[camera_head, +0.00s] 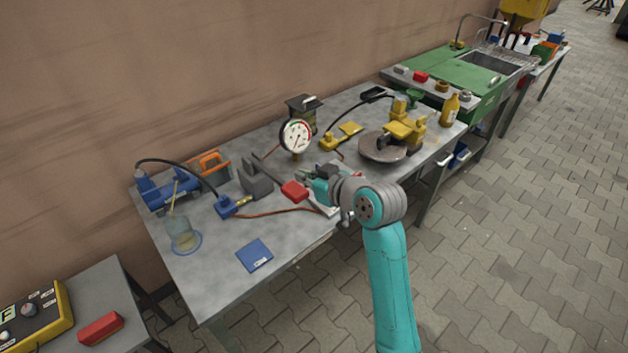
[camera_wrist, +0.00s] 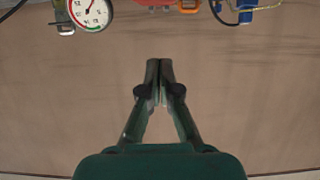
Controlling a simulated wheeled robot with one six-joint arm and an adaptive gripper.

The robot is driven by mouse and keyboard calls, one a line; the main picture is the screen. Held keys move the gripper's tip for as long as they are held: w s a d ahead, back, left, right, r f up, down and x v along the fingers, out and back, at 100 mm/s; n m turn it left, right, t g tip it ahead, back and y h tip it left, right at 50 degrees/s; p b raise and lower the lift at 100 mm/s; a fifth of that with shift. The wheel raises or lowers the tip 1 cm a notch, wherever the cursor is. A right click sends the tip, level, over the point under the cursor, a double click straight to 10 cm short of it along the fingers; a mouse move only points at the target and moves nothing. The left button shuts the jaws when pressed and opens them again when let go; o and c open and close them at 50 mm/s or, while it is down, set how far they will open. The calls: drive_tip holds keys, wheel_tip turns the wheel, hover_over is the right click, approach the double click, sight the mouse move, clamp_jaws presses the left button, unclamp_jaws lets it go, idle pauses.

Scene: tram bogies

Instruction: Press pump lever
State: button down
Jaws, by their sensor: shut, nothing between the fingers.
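The pump is likely the unit with the grey block (camera_head: 256,182) on the metal workbench. A dark bar beside it runs toward a red grip (camera_head: 294,191), which looks like the lever's handle. Part of a red thing, likely this grip, shows at the top edge of the wrist view (camera_wrist: 166,3). My gripper (camera_head: 303,174) is shut and empty, just behind the red grip in the head view; whether they touch cannot be told. In the wrist view my fingers (camera_wrist: 160,68) are together, with the wall behind them. The pump's base is partly hidden by my wrist.
A round gauge (camera_head: 296,136) stands behind my gripper and also shows in the wrist view (camera_wrist: 91,12). A yellow tool on a disc (camera_head: 382,147) is to the right. A blue vise-like unit (camera_head: 168,190) and a glass jar (camera_head: 184,235) are left.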

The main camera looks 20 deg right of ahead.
sight(297, 192)
drive_tip(key=x, duration=0.3)
drive_tip(key=shift+w+f, duration=0.1)
drive_tip(key=shift+w, duration=0.05)
wheel_tip(297, 192, down, 3)
drive_tip(key=shift+w+f, duration=0.1)
drive_tip(key=shift+f, duration=0.55)
